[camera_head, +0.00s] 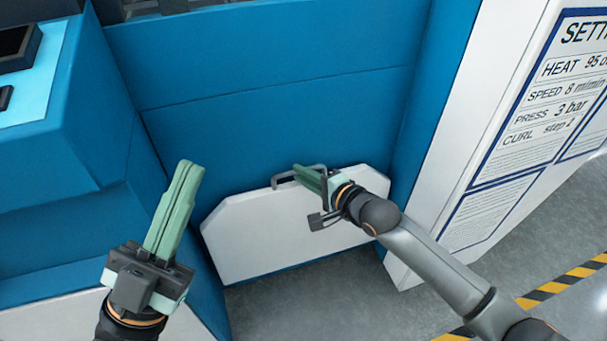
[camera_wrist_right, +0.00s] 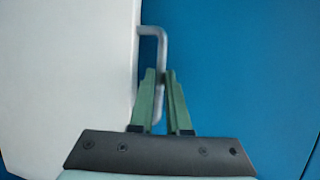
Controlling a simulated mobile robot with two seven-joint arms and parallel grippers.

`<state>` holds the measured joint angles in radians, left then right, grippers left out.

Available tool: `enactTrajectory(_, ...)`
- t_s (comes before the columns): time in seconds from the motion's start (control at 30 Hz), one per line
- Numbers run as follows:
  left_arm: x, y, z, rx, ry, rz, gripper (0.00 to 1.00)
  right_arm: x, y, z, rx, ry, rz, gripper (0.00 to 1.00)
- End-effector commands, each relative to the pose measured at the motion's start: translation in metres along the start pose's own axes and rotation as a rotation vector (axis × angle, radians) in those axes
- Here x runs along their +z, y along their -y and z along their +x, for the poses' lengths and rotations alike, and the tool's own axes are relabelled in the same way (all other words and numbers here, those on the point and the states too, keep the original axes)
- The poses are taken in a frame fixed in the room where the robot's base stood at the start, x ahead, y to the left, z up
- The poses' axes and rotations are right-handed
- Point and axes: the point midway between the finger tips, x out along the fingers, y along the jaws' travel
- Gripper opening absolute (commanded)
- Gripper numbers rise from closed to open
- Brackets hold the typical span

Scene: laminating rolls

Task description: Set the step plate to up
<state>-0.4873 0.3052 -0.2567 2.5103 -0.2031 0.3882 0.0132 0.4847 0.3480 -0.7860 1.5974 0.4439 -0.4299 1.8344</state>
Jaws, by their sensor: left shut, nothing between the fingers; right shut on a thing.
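The step plate (camera_head: 260,234) is a white panel with cut corners, standing up against the lower front of the blue machine in the head view. Its grey bar handle (camera_head: 283,178) is at its top edge. My right gripper (camera_head: 300,172) is shut on the handle. In the right wrist view the fingers of the right gripper (camera_wrist_right: 163,85) close around the bar of the handle (camera_wrist_right: 163,48), beside the white plate (camera_wrist_right: 70,80). My left gripper (camera_head: 188,172) is shut and empty, apart from the plate, in front of the machine at the left.
The blue machine (camera_head: 260,110) rises behind the plate. A blue console (camera_head: 50,130) juts out at the left. A white settings board (camera_head: 520,110) stands at the right, listing heat, speed, press and curl. Grey floor (camera_head: 310,300) with a yellow-black stripe (camera_head: 560,285) lies in front.

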Motion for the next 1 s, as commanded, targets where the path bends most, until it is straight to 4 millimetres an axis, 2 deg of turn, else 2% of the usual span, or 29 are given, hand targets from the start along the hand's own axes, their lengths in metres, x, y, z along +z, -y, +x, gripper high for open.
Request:
enactTrajectory(0.57, 0.000, -0.001, -0.001, 0.009, 0.002, 0.003, 0.00, 0.000, 0.000, 0.000, 0.000, -0.001, 0.000, 0.00)
enactTrajectory(1.0, -0.014, 0.008, 0.012, -0.001, -0.008, -0.009, 0.00, 0.007, -0.008, -0.020, -0.064, -0.001, -0.023, 0.00)
